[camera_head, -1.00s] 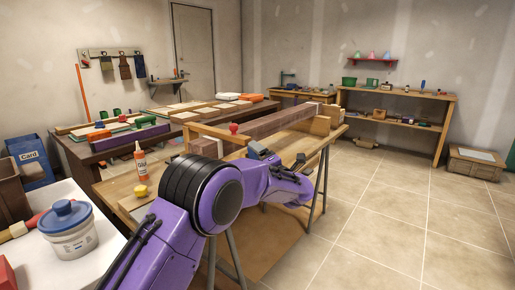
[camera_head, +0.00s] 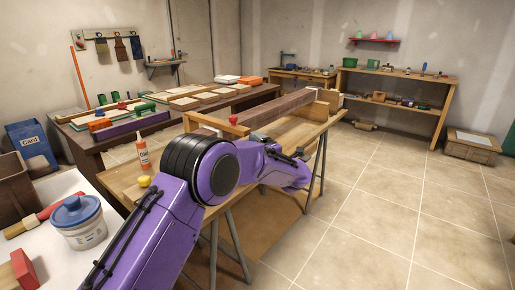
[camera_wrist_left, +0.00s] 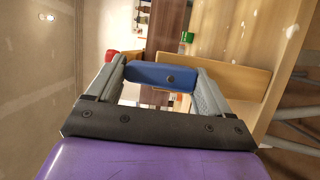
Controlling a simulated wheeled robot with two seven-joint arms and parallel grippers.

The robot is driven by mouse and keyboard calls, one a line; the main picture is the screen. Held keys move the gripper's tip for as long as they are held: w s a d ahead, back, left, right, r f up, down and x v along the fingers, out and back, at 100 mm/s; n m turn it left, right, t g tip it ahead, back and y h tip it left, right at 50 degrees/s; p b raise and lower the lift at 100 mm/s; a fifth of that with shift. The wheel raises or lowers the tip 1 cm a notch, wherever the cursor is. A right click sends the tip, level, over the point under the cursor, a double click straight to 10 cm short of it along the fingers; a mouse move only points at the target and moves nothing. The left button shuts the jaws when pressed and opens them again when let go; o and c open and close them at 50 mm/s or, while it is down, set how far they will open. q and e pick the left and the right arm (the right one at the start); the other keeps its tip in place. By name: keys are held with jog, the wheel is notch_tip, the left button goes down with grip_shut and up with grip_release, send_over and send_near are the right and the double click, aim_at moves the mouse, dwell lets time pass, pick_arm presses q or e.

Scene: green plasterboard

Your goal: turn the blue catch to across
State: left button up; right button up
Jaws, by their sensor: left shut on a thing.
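The blue catch (camera_wrist_left: 153,74) is a short blue bar with a dark screw in its face, seen in the left wrist view. It lies crosswise between the two grey fingers of my left gripper (camera_wrist_left: 163,77), which is shut on it. I cannot tell how the catch stands relative to what it is fixed to. My right gripper is not in view.
A red knob (camera_head: 233,119) stands by a wooden bar (camera_head: 215,124) on the near bench. A glue bottle (camera_head: 142,154) and a yellow-topped item (camera_head: 144,181) stand left of my arm. A lidded tub (camera_head: 78,222) is on the white table. The tiled floor (camera_head: 380,215) at right is open.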

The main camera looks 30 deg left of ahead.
pick_arm(q)
jog(key=shift+f, duration=0.1)
jog(key=o, duration=0.9)
jog(key=shift+o, duration=0.2)
jog(key=shift+d, duration=0.1)
jog(key=v, duration=1)
jog(key=shift+d+b, duration=0.15)
jog(key=shift+b, duration=0.3)
jog(key=shift+s, duration=0.1)
